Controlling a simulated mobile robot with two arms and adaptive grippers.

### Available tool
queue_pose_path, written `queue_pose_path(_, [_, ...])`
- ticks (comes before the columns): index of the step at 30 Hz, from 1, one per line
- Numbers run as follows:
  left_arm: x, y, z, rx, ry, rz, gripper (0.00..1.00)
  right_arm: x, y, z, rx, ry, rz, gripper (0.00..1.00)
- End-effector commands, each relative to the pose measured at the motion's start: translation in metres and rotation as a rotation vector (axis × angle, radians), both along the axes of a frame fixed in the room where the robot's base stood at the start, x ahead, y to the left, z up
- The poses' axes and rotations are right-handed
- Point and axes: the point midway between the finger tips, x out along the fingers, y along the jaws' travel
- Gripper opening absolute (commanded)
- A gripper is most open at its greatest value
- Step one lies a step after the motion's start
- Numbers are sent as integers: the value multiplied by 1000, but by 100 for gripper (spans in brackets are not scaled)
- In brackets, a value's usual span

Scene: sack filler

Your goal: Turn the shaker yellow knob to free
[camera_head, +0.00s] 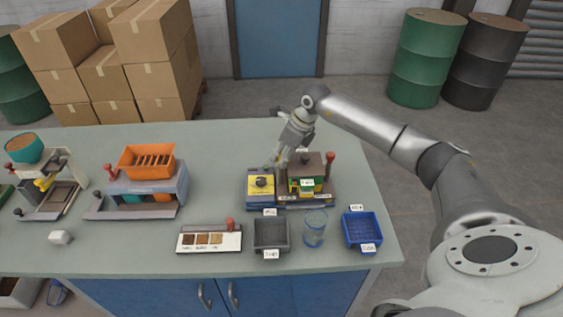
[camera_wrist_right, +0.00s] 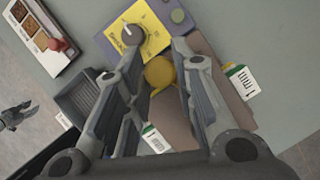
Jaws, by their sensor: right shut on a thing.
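The shaker is a low machine with a blue base, a yellow panel (camera_head: 255,187) and a brown block (camera_head: 318,166) beside it. In the right wrist view the yellow panel (camera_wrist_right: 155,30) carries a dial with a pale pointer (camera_wrist_right: 126,33). A round yellow knob (camera_wrist_right: 160,73) sits beside the panel, between the fingers of my right gripper (camera_wrist_right: 154,55), which is shut on it. My right gripper (camera_head: 281,158) reaches down at the machine's back in the head view; the knob cannot be made out there. My left gripper (camera_wrist_right: 16,115) seems to show at the right wrist view's left edge, too small to judge.
In front of the machine stand a grey bin (camera_head: 271,247), a clear beaker (camera_head: 315,240) and a blue bin (camera_head: 346,237). A sample tray (camera_head: 187,248) lies left of them. A machine with an orange hopper (camera_head: 146,148) stands further left. Bare tabletop (camera_head: 220,150) separates the machines.

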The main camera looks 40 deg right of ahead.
Motion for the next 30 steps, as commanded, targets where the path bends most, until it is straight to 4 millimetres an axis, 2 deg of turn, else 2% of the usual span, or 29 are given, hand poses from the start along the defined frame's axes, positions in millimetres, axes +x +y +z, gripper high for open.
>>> queue_pose_path(1, [0, 0, -15, 0, 0, 0, 40, 2, -1, -5, 1, -6, 42, 1])
queue_pose_path(12, [0, 0, -56, 0, 0, 0, 40, 4, -3, -3, 1, -4, 393, 1])
queue_pose_path(30, [0, 0, -94, 0, 0, 0, 40, 7, -3, 0, 0, -4, 952, 1])
